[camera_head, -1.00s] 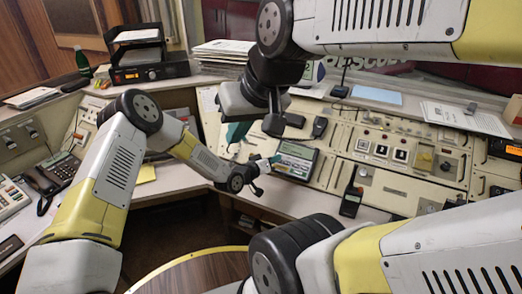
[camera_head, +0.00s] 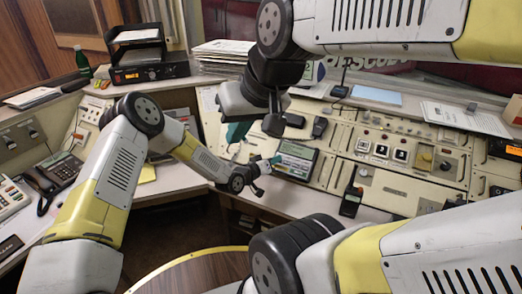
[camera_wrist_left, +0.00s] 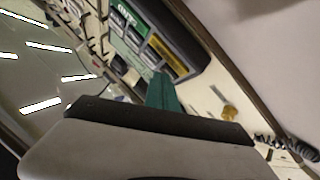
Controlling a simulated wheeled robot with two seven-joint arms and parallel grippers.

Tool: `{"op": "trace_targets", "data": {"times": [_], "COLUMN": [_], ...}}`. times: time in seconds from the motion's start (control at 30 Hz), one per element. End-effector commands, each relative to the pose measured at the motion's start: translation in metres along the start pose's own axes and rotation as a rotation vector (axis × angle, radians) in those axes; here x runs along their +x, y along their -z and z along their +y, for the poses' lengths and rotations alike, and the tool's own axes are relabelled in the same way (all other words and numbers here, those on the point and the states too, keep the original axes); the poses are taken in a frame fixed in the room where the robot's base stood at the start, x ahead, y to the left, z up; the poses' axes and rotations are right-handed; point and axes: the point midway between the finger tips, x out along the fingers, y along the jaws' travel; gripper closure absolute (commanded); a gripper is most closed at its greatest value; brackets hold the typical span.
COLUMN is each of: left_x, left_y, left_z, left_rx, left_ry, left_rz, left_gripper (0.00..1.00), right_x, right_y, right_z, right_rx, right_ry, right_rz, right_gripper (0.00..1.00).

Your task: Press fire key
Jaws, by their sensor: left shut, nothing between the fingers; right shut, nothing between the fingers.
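A dark keypad unit with a pale green face (camera_head: 297,158) lies on the console desk. In the left wrist view its face shows close up, with a green panel (camera_wrist_left: 128,20), several grey keys and a yellow key (camera_wrist_left: 168,54). The lettering is too blurred to tell which is the fire key. My left gripper (camera_head: 274,161) is shut and empty at the unit's left edge; its teal fingertip (camera_wrist_left: 161,92) shows beside the keys. I cannot tell if it touches. My right gripper (camera_head: 237,132) is shut and empty, left of and behind the unit, partly hidden by its wrist.
A black handset (camera_head: 351,200) stands right of the unit. Console panels with switches (camera_head: 400,155) run to the right. A telephone (camera_head: 58,172) is at far left. Stacked papers (camera_head: 222,52) lie at the back. My right arm's links cross the upper right.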

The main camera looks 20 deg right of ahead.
Motion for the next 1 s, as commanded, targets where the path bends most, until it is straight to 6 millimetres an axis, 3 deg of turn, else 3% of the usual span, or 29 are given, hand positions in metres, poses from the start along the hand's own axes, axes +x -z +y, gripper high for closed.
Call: {"op": "trace_targets", "data": {"times": [0.7,1.0], "left_x": [-0.011,-0.031], "left_y": [0.009,0.023], "left_z": [0.008,0.022], "left_rx": [0.000,0.000], "left_ry": [0.000,0.000], "left_rz": [0.001,0.001], "left_gripper": [1.00,1.00], "right_x": [0.000,0.000], "right_y": [0.000,0.000], "right_z": [0.000,0.000], "right_rx": [0.000,0.000], "right_ry": [0.000,0.000], "right_rz": [0.000,0.000], "right_gripper": [1.00,1.00]}}
